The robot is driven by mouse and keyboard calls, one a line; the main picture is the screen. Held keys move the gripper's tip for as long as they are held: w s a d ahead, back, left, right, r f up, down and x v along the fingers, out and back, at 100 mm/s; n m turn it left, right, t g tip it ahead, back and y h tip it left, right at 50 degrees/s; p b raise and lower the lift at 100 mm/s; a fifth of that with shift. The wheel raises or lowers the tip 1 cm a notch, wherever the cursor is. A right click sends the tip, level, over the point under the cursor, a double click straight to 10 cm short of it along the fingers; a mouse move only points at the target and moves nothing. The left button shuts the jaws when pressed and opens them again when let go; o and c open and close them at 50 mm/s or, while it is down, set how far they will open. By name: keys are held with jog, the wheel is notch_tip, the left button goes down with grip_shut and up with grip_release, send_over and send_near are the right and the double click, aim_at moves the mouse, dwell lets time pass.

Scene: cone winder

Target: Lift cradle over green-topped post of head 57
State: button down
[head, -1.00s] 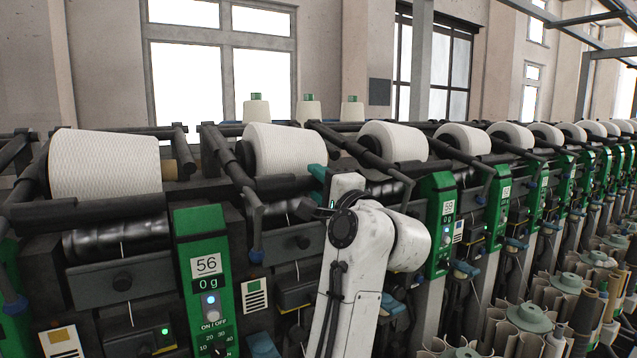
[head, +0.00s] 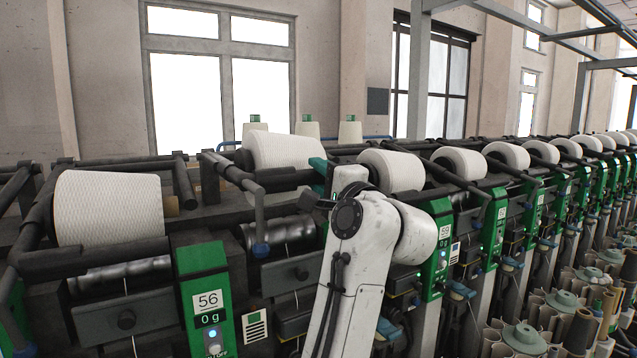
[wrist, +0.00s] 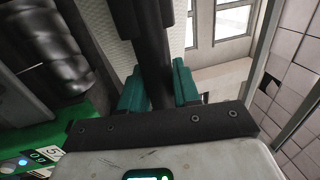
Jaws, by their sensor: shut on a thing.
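The cradle (head: 283,181) is a dark bar frame in front of a white yarn package (head: 285,150), at the head right of the green 56 panel. It is raised, with a gap above the dark roller (head: 283,239). My gripper (head: 319,172) is shut on the cradle bar at its right end. In the wrist view, the teal fingers of my gripper (wrist: 158,90) are on either side of the dark bar (wrist: 152,45). The post of head 57 is not visible in the head view; my white arm covers that area. A green panel (wrist: 88,122) shows at lower left in the wrist view, its number only partly readable.
The green 56 panel (head: 206,285) stands left of my arm, below another white package (head: 110,205). More winding heads run off to the right, with a green panel (head: 440,245) just beyond my arm. Open air lies above the machine, before the windows.

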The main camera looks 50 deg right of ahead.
jog(key=c, duration=1)
grip_release()
jog(key=shift+f, duration=0.1)
jog(key=shift+o, duration=0.2)
jog(key=b+v, duration=0.2)
jog(key=v, duration=0.8)
jog(key=shift+s+b, duration=0.35)
jog(key=shift+s, duration=0.05)
jog(key=shift+a+f, duration=0.15)
